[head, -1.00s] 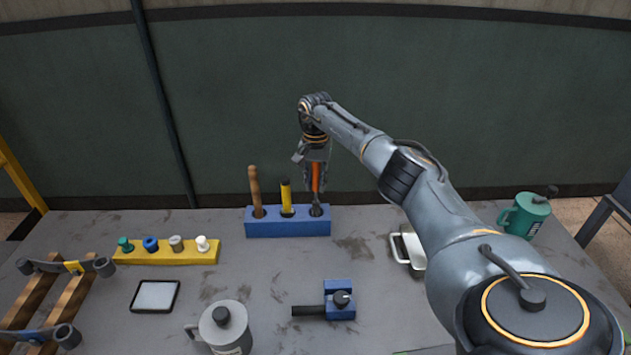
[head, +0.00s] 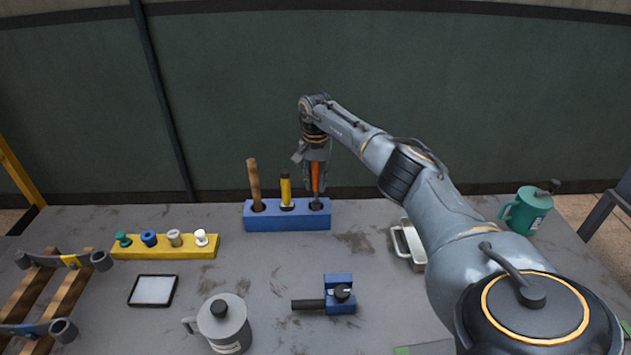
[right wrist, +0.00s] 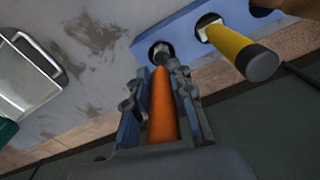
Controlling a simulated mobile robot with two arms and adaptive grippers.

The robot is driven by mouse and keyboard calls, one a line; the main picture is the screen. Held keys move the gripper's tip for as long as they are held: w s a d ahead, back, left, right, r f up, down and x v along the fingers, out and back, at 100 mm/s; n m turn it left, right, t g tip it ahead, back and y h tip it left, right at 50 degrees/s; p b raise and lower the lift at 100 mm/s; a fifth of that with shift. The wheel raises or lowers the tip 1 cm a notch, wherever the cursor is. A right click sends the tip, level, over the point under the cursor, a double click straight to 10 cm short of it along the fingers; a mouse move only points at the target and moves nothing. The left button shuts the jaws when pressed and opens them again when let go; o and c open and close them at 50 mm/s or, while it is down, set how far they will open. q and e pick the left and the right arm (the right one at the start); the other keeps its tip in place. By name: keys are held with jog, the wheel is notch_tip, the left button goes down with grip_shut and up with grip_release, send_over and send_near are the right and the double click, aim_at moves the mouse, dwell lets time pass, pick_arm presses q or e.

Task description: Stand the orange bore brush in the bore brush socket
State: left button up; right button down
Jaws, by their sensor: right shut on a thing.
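The orange bore brush (head: 315,178) stands roughly upright in my right gripper (head: 316,187), above the right-hand hole of the blue rack (head: 287,223). In the right wrist view, the fingers (right wrist: 163,82) are shut on its orange handle (right wrist: 162,110). Its grey lower end reaches into the mouth of the end hole of the rack (right wrist: 184,27). How deep it sits is hidden. My left gripper is not in view.
A yellow-handled tool (head: 285,190) and a wooden handle (head: 253,180) stand in the rack's other holes, close to my gripper's left. The table just before the rack is clear.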

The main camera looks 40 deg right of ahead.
jog(key=shift+f, duration=0.15)
jog(key=shift+f+b, duration=1.1)
jog(key=shift+f, duration=0.15)
jog(key=c, duration=1.1)
grip_release()
jog(key=shift+o, duration=0.2)
